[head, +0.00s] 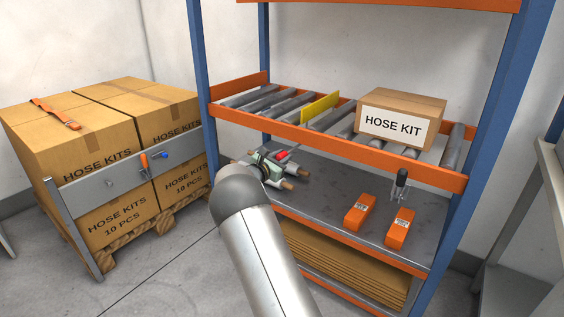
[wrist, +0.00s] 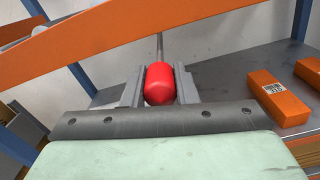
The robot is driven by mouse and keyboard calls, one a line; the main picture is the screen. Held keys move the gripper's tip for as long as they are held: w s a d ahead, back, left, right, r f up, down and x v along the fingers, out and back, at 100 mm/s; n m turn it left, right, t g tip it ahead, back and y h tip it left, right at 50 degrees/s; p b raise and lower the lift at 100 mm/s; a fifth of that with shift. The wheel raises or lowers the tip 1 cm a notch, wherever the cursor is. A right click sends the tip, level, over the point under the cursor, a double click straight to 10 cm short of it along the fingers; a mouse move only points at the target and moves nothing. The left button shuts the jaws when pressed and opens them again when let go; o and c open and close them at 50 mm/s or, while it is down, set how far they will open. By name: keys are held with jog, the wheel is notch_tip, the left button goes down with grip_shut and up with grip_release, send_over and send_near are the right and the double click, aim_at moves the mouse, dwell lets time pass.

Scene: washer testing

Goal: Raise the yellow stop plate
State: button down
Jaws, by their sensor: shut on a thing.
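The yellow stop plate (head: 320,108) shows in the head view, standing tilted among the rollers of the orange-railed shelf, left of the hose kit box. My gripper (head: 284,156) is just below the front rail of that shelf. In the wrist view its two grey fingers stand on either side of a red knob (wrist: 159,84) and are shut on it. A thin grey rod (wrist: 159,47) runs up from the knob behind the orange rail. In the head view the knob is a small red spot, partly hidden by my gripper. The plate is not visible in the wrist view.
The hose kit box (head: 401,117) sits on the rollers right of the plate. The orange front rail (head: 330,141) is close above my gripper. Two orange boxes (head: 359,212) (head: 399,229) lie on the grey lower shelf (head: 325,199). Stacked cartons (head: 80,135) stand left.

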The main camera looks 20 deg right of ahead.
jog(key=shift+r, duration=0.35)
jog(key=c, duration=1.1)
grip_release()
jog(key=shift+c, duration=0.2)
jog(key=shift+f, duration=0.1)
jog(key=shift+a, duration=0.1)
jog(key=p+v, duration=0.2)
jog(key=v, duration=1.5)
jog(key=shift+s+p, duration=0.15)
jog(key=shift+p, duration=0.25)
jog(key=shift+a, duration=0.1)
